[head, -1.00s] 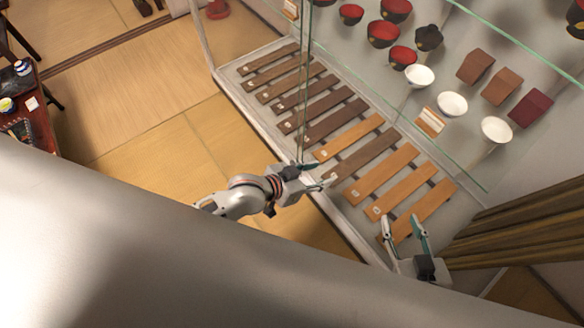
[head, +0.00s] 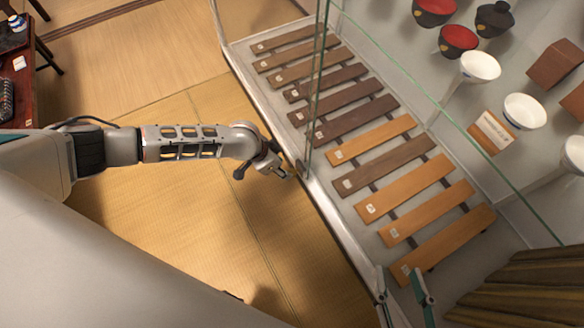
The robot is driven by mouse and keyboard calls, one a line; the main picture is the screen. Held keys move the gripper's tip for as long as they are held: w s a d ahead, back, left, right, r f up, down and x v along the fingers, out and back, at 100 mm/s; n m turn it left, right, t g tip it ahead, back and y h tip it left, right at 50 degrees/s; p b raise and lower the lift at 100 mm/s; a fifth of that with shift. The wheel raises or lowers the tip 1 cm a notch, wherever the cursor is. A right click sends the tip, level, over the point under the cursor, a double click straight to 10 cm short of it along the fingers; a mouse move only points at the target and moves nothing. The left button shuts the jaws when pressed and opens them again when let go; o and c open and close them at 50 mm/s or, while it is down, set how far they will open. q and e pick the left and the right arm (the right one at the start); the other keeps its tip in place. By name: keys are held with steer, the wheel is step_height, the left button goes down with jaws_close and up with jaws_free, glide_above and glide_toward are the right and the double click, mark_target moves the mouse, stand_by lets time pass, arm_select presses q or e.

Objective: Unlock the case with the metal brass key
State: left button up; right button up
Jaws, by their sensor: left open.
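The glass display case (head: 350,252) fills the middle and right, with a pale base frame and clear panes with green edges. My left gripper (head: 284,172) is open at the case's front lower edge, near the vertical glass edge. A small dark part (head: 303,168) sits on the frame just beside its fingertips; I cannot tell whether it is the lock. My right gripper (head: 402,290) is at the bottom, with its two fingers apart and nothing visible between them. I cannot make out the brass key in this view.
Wooden slats (head: 350,128) with small labels lie in the case. Red and black bowls (head: 458,40), white bowls (head: 525,110) and a label card (head: 490,132) stand behind. Brown cloth (head: 530,285) hangs at lower right. A red table (head: 20,90) stands far left. Tatami floor (head: 200,235) is clear.

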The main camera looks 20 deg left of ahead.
mark_target(294, 172)
arm_select(q)
steer(key=b+x, duration=0.1)
steer(key=x, duration=0.1)
steer(key=b+x, duration=0.1)
steer(key=x, duration=0.2)
steer(key=b+x, duration=0.2)
steer(key=shift+w+a+f, duration=0.25)
steer(key=shift+w+f, duration=0.1)
arm_select(e)
steer(key=a+m, duration=0.1)
steer(key=s+a+f+m, duration=0.1)
steer(key=a+m, duration=0.1)
steer(key=s+a+m+y, duration=0.1)
steer(key=a+m, duration=0.1)
steer(key=shift+a+f, duration=0.1)
steer(key=shift+f, duration=0.1)
arm_select(q)
steer(key=c, duration=1.1)
